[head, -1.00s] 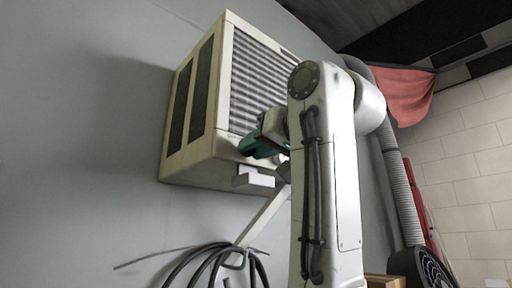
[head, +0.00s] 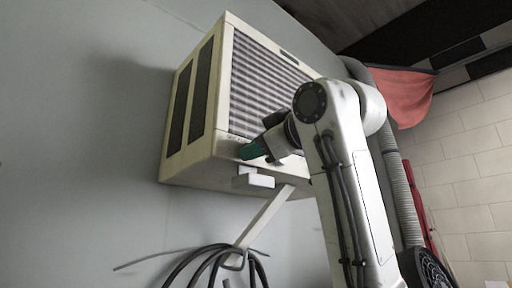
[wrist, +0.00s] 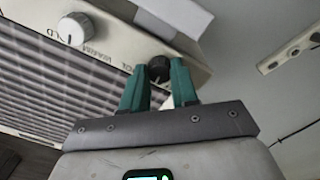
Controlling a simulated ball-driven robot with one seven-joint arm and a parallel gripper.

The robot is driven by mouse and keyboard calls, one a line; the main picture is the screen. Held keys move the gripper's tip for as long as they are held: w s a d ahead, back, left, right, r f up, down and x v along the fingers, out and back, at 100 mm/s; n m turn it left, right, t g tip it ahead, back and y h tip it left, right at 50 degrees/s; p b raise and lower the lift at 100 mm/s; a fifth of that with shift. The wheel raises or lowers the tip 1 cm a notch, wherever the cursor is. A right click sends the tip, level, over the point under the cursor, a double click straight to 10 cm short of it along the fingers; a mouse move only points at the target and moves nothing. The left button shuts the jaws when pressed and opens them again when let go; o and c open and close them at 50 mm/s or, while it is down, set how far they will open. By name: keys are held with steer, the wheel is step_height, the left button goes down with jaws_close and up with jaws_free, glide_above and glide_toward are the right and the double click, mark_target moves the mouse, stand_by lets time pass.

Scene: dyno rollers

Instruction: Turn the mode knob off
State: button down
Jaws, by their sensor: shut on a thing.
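A beige box unit (head: 196,150) with a large ribbed grille is mounted on the wall in the head view. In the wrist view, its control strip (wrist: 115,48) carries a white knob (wrist: 74,29) at the left and a black knob (wrist: 158,69) in the middle. My gripper (wrist: 159,75) has green fingers on both sides of the black knob and is shut on it. In the head view, my gripper (head: 250,150) is at the unit's lower front edge, and the knobs are hidden or too small to see. The printed labels are hard to read.
A white block (head: 256,180) sticks out just below the unit. A wall bracket (head: 264,215) and coiled black cable (head: 208,264) are lower down. A ribbed hose (head: 404,200) and red cloth (head: 406,92) are at the right.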

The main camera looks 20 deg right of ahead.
steer(key=shift+n, duration=4.4)
steer(key=shift+f, duration=0.1)
steer(key=shift+y, duration=0.3)
steer(key=c, duration=0.9)
jaws_free()
steer(key=shift+o, duration=0.2)
steer(key=b+v, duration=0.4)
steer(key=v, duration=0.6)
steer(key=shift+s, duration=0.4)
steer(key=shift+d, duration=0.1)
